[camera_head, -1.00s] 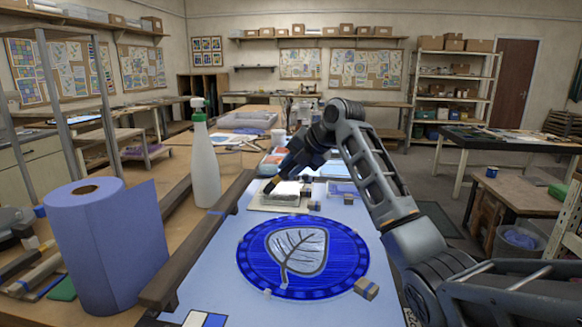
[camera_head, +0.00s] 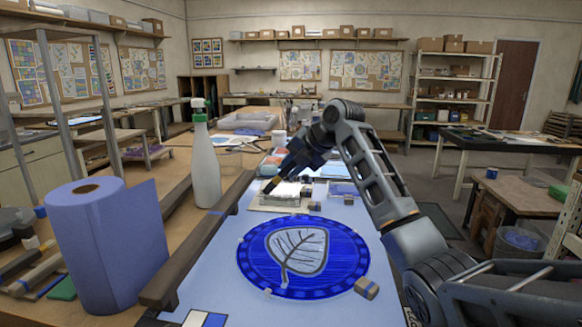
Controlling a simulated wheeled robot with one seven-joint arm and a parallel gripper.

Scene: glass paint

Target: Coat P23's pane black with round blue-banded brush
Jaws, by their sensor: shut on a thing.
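The round blue glass panel (camera_head: 255,262) lies flat on the light blue table. At its centre is a pale grey leaf pane (camera_head: 310,250) with dark vein lines. I cannot read any pane number, so I cannot tell which pane is P23. My gripper (camera_head: 283,176) is beyond the panel, tilted down to the left, and shut on a slim tool, which seems to be the brush (camera_head: 270,187). Its tip is low over a small tray (camera_head: 262,207) with a whitish surface. I cannot tell whether the tip touches it, and any blue band is too small to make out.
A dark wooden rail (camera_head: 205,240) runs along the table's left edge. A small block (camera_head: 367,288) sits at the panel's lower right; several more lie near the tray.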

